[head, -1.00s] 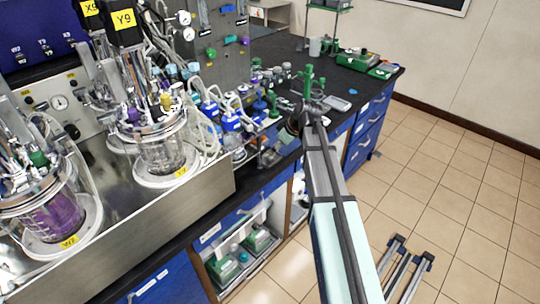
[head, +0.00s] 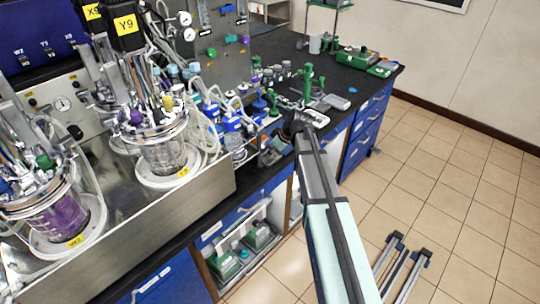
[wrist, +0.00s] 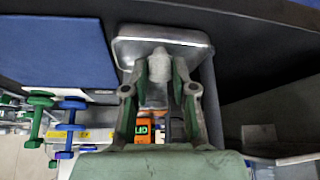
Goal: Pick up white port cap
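A whitish, rounded piece that looks like the white port cap (wrist: 159,66) shows in the wrist view, over the near edge of a shiny metal tray (wrist: 190,42). My gripper (wrist: 159,72) has its two green-grey fingers on either side of it. The fingers stand apart, and a narrow gap seems to show on each side of the white piece. I cannot tell whether the piece touches the tray. In the head view my gripper (head: 284,134) is small and dark at the bench's front edge, and the cap cannot be made out there.
Two glass bioreactors (head: 164,155) (head: 58,215) stand in a steel tray at left. Bottles and green clamps (head: 306,82) crowd the dark bench. An orange labelled thing (wrist: 143,130) lies behind the fingers in the wrist view. The tiled floor at right is mostly clear.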

